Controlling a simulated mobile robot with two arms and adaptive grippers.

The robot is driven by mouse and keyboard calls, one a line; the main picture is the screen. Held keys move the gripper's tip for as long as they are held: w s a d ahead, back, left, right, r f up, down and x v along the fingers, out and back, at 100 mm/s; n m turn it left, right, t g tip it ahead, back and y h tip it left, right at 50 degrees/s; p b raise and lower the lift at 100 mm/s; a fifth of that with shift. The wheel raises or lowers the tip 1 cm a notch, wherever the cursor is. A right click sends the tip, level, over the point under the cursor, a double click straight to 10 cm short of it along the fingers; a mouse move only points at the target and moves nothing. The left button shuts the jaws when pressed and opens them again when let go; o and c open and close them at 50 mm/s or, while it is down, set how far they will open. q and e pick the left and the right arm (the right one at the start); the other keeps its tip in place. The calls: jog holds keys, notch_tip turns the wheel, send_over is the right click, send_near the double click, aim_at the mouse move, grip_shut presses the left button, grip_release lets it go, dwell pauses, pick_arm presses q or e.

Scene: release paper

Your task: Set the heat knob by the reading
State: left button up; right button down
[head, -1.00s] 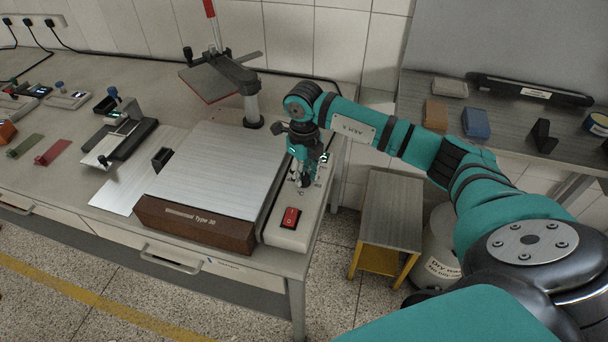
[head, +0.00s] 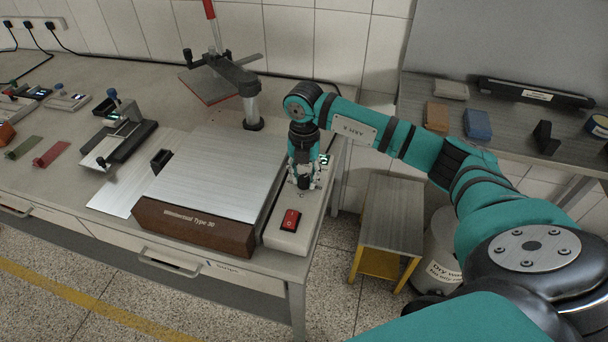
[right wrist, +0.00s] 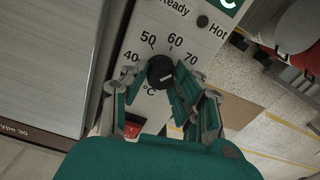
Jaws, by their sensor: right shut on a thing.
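The black heat knob (right wrist: 160,72) sits on the white control panel (right wrist: 150,28) in the right wrist view, with 40, 50, 60 and 70 printed around it and °C below. A pale mark shows on the knob, but I cannot tell its exact setting. My right gripper (right wrist: 160,88) is shut on the knob, one finger on each side. My left gripper is out of view.
A red switch (head: 291,219) is on the panel's front part. The metal hot plate (head: 215,170) with a brown front lies left of it. A press stand (head: 252,112) is behind. A small stool (head: 392,210) stands right of the bench.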

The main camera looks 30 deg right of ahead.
aim_at(305, 177)
jog(key=shift+w+r+m, duration=0.1)
jog(key=shift+m, duration=0.6)
jog(key=c, duration=1)
grip_release()
notch_tip(305, 177, up, 12)
jog(key=shift+f, duration=0.1)
